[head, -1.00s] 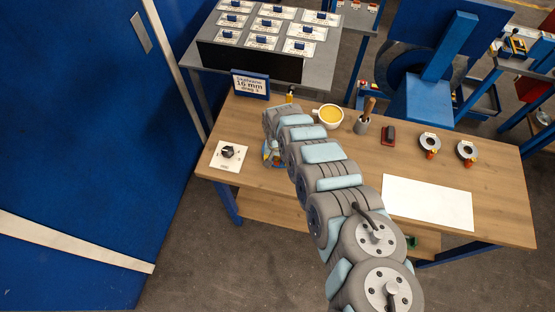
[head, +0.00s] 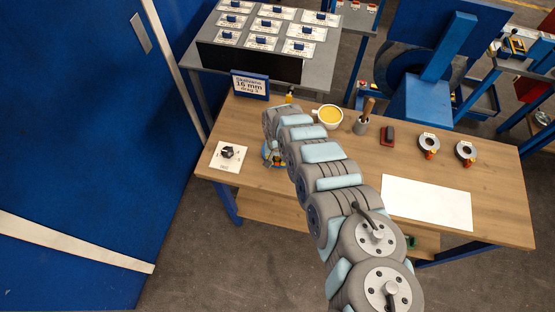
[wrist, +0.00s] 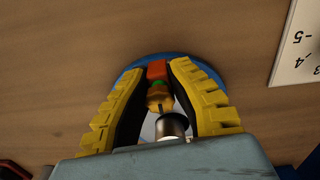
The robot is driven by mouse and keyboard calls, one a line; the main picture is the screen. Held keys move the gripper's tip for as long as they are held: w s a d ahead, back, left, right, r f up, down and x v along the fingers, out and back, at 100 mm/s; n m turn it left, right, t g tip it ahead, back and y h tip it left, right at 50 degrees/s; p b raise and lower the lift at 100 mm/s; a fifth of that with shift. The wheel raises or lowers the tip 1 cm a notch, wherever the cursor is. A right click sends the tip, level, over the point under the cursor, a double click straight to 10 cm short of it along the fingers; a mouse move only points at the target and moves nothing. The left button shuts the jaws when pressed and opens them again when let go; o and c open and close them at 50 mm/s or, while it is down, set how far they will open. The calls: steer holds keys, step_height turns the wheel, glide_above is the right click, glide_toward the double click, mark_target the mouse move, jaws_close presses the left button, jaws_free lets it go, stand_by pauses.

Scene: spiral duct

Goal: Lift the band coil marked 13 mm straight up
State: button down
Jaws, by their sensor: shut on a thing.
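In the wrist view, my gripper (wrist: 159,74) has its two yellow-ribbed fingers closed around a small upright piece with an orange-red top (wrist: 157,69), a green band and a yellow knob. A shiny metal cylinder (wrist: 172,126) shows between the fingers, nearer the wrist. A round blue base (wrist: 190,58) lies below on the wood. No 13 mm marking is readable on the held piece, so I cannot tell which coil it is. In the head view, my arm hides most of the gripper. Two dark ring coils with orange grips, a left one (head: 428,142) and a right one (head: 466,150), lie at the right; their labels are unreadable.
A sign reading 16 mm (head: 250,85), a cup of yellow liquid (head: 329,116), a tool holder (head: 361,126) and a red-black block (head: 387,136) stand along the bench back. A dial plate (head: 228,155) is left of the gripper. A white sheet (head: 427,203) lies at right.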

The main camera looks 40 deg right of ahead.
steer(key=shift+w+r+p, duration=0.1)
steer(key=shift+r+p, duration=2.6)
steer(key=shift+r, duration=0.2)
